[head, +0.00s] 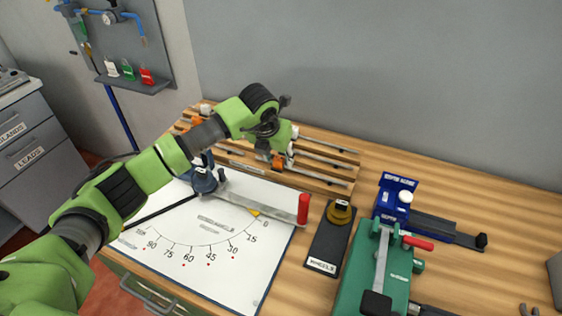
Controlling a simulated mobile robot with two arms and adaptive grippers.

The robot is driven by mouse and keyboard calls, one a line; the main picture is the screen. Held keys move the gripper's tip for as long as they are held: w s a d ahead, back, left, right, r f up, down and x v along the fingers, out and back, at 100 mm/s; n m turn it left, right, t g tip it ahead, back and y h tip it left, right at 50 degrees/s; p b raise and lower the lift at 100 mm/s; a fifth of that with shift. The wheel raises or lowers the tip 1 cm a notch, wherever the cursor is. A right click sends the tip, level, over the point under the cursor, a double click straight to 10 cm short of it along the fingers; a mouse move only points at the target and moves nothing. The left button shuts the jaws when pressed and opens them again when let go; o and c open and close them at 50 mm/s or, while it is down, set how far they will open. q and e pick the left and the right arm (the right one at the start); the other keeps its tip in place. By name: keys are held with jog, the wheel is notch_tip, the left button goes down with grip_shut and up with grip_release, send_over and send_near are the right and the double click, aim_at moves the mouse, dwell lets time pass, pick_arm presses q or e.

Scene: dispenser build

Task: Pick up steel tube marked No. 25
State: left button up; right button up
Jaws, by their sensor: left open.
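Several steel tubes (322,145) lie in a slotted wooden rack (345,190) at the back of the bench. Another tube (325,174) lies in a nearer slot. The number marks are too small to read, so I cannot tell which tube is No. 25. My left gripper (279,161) is over the middle of the rack, pointing down at the tubes, with its jaws open. My arm and gripper hide part of the rack and the tubes. I cannot tell whether the fingers touch a tube. My right gripper is out of view.
A white angle board (200,262) with a red-handled bending arm (303,208) lies in front of the rack. Right of it are a black wheels tray (325,245), a green tool (350,285) and a blue device (393,190). The far right bench is mostly clear.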

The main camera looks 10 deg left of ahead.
pick_arm(q)
jog(key=c, duration=1.1)
jog(key=shift+r, duration=0.1)
jog(key=shift+c, duration=0.2)
